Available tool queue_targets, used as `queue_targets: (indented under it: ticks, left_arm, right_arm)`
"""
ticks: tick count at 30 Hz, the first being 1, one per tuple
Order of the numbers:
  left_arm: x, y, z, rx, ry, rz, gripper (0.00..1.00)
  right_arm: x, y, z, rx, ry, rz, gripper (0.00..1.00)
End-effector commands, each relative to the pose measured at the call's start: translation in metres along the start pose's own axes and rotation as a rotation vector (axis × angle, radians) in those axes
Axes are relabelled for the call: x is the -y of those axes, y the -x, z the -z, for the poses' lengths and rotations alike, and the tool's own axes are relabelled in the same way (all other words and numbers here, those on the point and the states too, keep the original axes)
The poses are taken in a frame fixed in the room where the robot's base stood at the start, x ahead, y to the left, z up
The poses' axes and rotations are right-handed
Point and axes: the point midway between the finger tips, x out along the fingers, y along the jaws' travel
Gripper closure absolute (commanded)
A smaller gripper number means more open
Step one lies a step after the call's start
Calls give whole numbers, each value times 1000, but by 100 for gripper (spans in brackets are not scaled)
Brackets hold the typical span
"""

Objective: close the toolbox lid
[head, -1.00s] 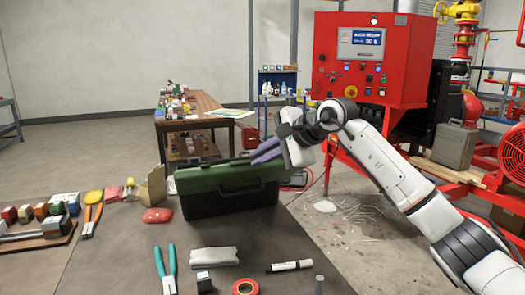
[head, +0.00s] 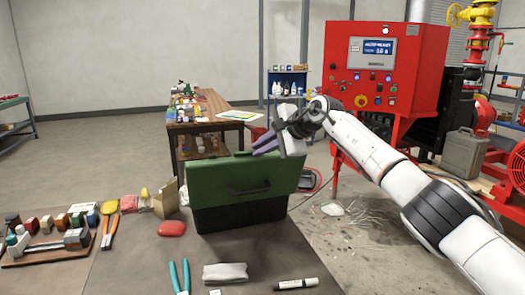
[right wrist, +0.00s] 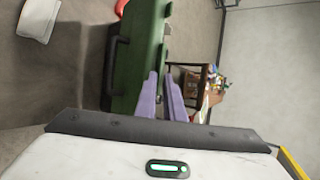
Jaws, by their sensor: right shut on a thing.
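The toolbox (head: 240,218) stands on the grey table with a dark body and a green lid (head: 225,176). The lid's green face, with a dark handle on it, is turned toward me and tilted up, so the lid stands open. The inside of the box is hidden. My right gripper (head: 262,147) is at the lid's upper right edge, its purple fingers shut on that edge. In the right wrist view the fingers (right wrist: 162,98) meet the end of the green lid (right wrist: 148,55). My left gripper is not in view.
A red object (head: 172,229), teal-handled pliers (head: 180,277), a folded cloth (head: 225,272) and a marker (head: 296,284) lie near the box. An open cardboard box (head: 166,198) stands to its left. The red control cabinet (head: 372,75) stands behind my right arm.

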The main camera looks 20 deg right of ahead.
Motion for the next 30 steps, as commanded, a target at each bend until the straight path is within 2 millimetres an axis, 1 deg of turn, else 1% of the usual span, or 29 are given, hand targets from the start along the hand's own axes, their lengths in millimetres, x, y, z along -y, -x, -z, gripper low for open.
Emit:
queue_targets:
  ticks: [1,8,9,13,14,24,30]
  left_arm:
    - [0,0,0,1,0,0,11]
    - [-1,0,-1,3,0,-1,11]
    - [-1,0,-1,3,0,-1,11]
    - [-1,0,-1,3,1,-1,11]
    - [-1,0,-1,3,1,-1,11]
    - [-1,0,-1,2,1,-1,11]
    - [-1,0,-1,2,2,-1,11]
  right_arm:
    - [5,2,0,-1,1,8,100]
    - [8,0,1,-2,2,9,100]
    - [8,0,1,-2,2,9,99]
    - [6,0,1,-2,1,5,77]
    - [6,-1,1,-1,1,5,73]
    - [6,-1,2,-2,1,4,73]
    - [11,9,2,-2,2,6,73]
